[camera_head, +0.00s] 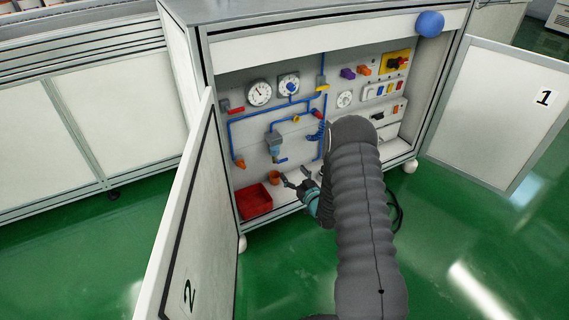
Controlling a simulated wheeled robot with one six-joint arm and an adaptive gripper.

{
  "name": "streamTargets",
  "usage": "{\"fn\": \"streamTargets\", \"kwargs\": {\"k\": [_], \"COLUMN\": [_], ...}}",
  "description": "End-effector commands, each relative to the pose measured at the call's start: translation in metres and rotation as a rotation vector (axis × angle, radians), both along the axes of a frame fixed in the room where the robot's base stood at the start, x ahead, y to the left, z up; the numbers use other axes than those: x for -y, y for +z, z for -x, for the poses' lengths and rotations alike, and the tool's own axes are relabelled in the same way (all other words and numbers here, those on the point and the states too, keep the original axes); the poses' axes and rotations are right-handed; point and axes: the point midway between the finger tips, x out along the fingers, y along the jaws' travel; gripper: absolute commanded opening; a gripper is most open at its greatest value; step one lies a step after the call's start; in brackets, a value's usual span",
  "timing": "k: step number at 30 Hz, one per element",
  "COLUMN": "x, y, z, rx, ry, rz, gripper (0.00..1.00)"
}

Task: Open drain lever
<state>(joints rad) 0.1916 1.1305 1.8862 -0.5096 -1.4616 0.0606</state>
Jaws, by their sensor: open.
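My gripper (294,177) is open, low in front of the cabinet's panel. Its two dark fingers point up and left, and nothing shows between them. A small orange pot-like thing (274,177) is just left of the fingertips. Several small handles sit along the blue pipes: a red one (236,110) at upper left, an orange one (239,163) at lower left, and a red and yellow one (317,114) near my arm. I cannot tell which is the drain lever. My arm hides part of the lower right panel.
A red bin (254,201) stands at the cabinet's lower left. The door marked 2 (183,225) stands open at left, the door marked 1 (500,110) at right. Dials (260,92) and a blue-grey filter unit (275,143) stick out from the panel. Green floor lies in front.

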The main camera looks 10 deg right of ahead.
Motion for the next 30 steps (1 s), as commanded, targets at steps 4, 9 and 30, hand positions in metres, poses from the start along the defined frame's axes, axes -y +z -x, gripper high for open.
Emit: {"fn": "streamTargets", "kwargs": {"k": [4, 9, 30], "x": [-0.009, -0.017, -0.022], "y": [0.001, 0.000, 0.000], "z": [-0.027, -0.050, -0.067], "rx": [0.003, 0.001, 0.000], "ry": [0.001, 0.002, -0.001], "rz": [0.001, 0.000, 0.000], "gripper": [0.76, 0.76, 0.34]}}
